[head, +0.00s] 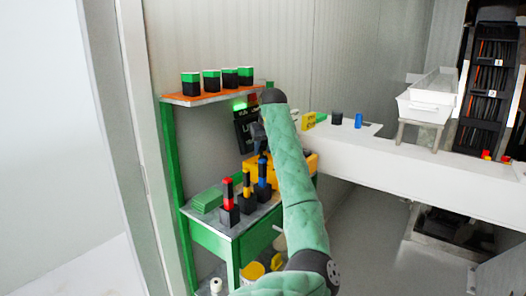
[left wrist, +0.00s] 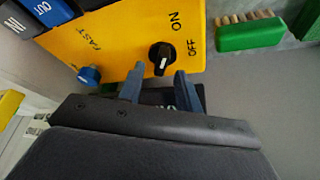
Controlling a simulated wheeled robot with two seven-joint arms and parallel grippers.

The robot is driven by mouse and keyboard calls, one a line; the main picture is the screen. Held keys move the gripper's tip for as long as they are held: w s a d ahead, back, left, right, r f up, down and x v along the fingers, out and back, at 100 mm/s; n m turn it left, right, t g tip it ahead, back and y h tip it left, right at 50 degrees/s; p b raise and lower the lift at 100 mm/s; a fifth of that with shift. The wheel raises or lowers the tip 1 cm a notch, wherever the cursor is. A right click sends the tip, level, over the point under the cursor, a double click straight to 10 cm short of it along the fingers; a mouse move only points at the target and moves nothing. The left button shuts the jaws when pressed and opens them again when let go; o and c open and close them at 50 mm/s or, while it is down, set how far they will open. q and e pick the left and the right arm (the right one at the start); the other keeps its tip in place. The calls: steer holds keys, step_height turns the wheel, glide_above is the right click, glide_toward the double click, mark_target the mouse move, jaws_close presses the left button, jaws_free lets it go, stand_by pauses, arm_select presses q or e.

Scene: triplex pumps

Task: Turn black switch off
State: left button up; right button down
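The black switch (left wrist: 162,55) is a round knob with a white mark on the yellow panel (left wrist: 120,45) in the left wrist view. The words ON and OFF are printed to its right; the white mark points toward the lower edge of the picture, at neither word clearly. My left gripper (left wrist: 158,82) is open, its two blue-grey fingers just below the knob on either side, apart from it as far as I can tell. In the head view my left gripper (head: 258,138) is partly hidden by its arm, near the yellow box (head: 309,162). My right gripper is not in view.
A blue knob (left wrist: 89,75) sits on the same panel beside FAST. Blue and dark labelled blocks (left wrist: 48,10) and a green brush (left wrist: 249,34) lie close by. In the head view, black-and-green containers (head: 228,78) stand on a shelf, and a green bench (head: 215,236) holds coloured-top tools.

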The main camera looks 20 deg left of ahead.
arm_select(q)
steer(key=shift+w+a+f, duration=0.1)
steer(key=shift+w+f, duration=0.05)
steer(key=shift+f, duration=0.5)
jaws_close()
steer(key=shift+r+p, duration=0.15)
steer(key=shift+p, duration=0.3)
steer(key=m+h+p, duration=0.1)
steer(key=m+p, duration=0.2)
steer(key=p, duration=0.1)
steer(key=shift+t, duration=0.3)
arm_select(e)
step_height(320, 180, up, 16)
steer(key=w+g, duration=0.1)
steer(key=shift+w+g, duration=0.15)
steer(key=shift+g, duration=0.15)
arm_select(q)
jaws_free()
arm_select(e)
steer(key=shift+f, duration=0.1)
